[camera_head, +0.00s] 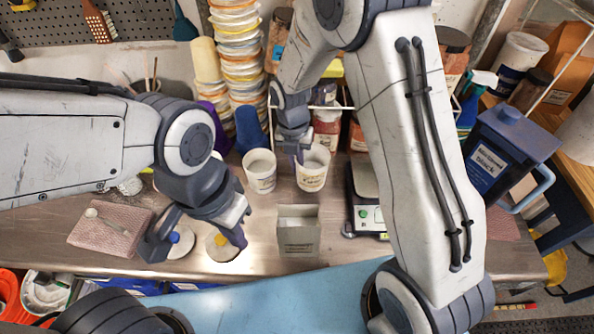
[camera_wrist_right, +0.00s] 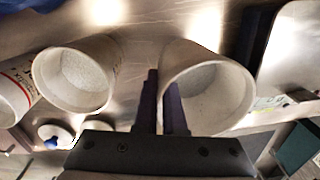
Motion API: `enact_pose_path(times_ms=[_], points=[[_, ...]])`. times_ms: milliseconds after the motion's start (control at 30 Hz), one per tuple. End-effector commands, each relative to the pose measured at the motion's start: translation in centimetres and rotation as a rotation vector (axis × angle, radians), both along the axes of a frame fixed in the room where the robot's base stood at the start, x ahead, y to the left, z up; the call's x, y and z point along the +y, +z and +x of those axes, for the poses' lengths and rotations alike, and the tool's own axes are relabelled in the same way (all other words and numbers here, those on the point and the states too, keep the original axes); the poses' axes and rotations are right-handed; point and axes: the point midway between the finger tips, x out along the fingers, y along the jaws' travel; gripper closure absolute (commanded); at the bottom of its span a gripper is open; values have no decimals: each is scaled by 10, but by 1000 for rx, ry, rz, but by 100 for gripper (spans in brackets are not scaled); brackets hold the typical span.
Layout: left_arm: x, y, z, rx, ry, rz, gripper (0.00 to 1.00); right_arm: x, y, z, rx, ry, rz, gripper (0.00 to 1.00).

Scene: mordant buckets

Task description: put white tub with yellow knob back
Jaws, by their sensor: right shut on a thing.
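My right gripper (camera_head: 300,152) is shut on the rim of the right-hand white tub (camera_head: 313,172). In the right wrist view its two fingers (camera_wrist_right: 161,105) straddle the wall of this tub (camera_wrist_right: 235,95), which holds pale contents. A second white tub (camera_head: 260,174) stands just left of it, also open; it shows in the right wrist view (camera_wrist_right: 72,78). A pale lid with a yellow knob (camera_head: 219,251) lies on the bench, partly covered by a finger of my left gripper (camera_head: 196,240). That gripper is open low over the bench. I cannot tell which tub the yellow-knobbed lid belongs to.
A lid with a blue knob (camera_head: 180,249) lies between the left fingers. A grey open box (camera_head: 298,238) stands in front of the tubs, with a scale (camera_head: 368,182) to the right. Stacked tubs (camera_head: 236,50) stand behind. A pink cloth (camera_head: 100,228) lies at left.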

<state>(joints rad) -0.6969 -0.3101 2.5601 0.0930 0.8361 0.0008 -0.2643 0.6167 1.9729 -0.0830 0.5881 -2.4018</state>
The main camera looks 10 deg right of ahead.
Motion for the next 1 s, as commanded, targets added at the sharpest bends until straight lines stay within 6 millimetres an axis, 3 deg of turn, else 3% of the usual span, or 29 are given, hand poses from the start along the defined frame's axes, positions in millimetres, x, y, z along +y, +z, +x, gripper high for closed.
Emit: enact_pose_path(times_ms=[300, 700, 733, 800, 1000], points=[[0, 11, 0, 0, 1, 0, 100, 0, -38, 0, 3, -1, -1, 100], [0, 9, 0, 0, 0, 0, 100, 0, -44, 0, 1, -1, -1, 100], [0, 9, 0, 0, 0, 0, 100, 0, -43, 0, 1, -1, -1, 82], [0, 9, 0, 0, 0, 0, 100, 0, -43, 0, 1, -1, -1, 63], [0, 9, 0, 0, 0, 0, 100, 0, -43, 0, 1, -1, -1, 63]])
